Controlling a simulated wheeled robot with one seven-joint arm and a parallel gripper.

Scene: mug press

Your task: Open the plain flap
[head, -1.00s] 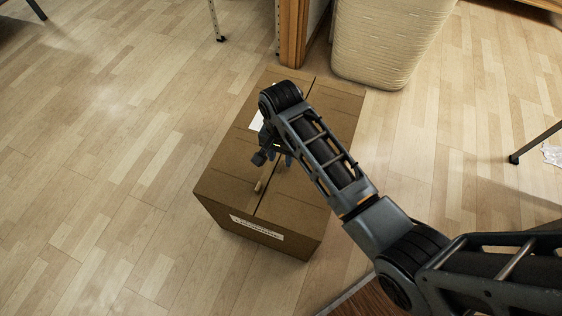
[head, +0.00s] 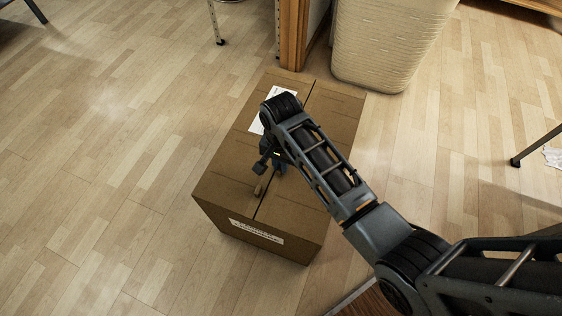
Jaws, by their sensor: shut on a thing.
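A brown cardboard box (head: 225,170) stands on the floor, its top closed by two flaps meeting at a long middle seam. The left flap (head: 222,188) bears a white label (head: 258,126) near its far end. The right, plain flap (head: 290,215) shows no label and lies flat, partly covered by my arm. A small tan tab (head: 262,184) stands up by the seam. My gripper (head: 270,166) is low over the seam, just beyond this tab. It is shut on a part of the box top; its fingertips and what they hold are mostly hidden.
A cream ribbed bin (head: 385,45) stands behind the box at right. A wooden post (head: 293,35) is just behind the box. Thin metal legs show at back left (head: 215,22) and at right (head: 535,145). The floor left of the box is clear.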

